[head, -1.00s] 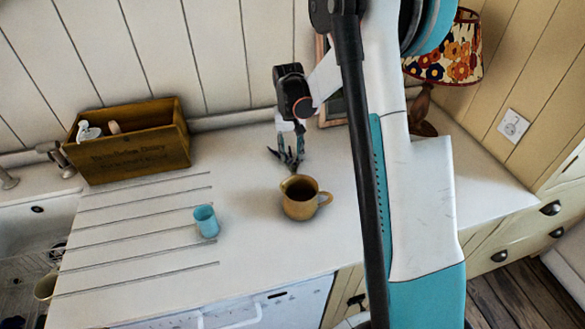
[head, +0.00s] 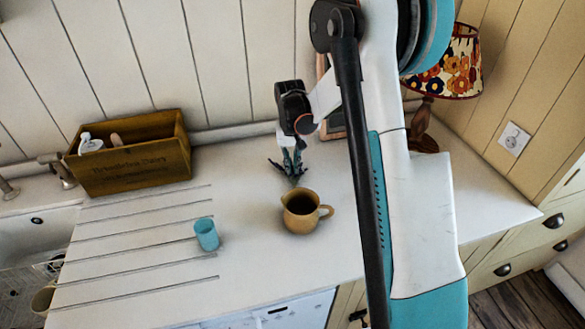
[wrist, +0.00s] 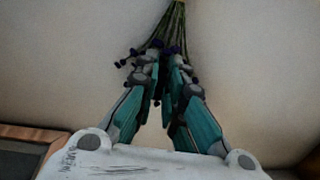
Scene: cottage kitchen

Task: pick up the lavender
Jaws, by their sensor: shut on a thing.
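The lavender (wrist: 174,24) shows in the wrist view as a bundle of thin green stems with small dark purple heads around my fingertips. My gripper (wrist: 163,62) is shut on it, with the teal and grey fingers on either side of the bundle. In the head view my gripper (head: 291,170) is low over the white counter, just behind the tan jug. The lavender is too small and too covered by the fingers to make out clearly there.
The tan jug (head: 299,213) stands close in front of my gripper. A blue cup (head: 206,235) stands to its left on the counter (head: 130,235). A wooden box (head: 130,160) is at the back left, a lamp (head: 450,65) at the back right.

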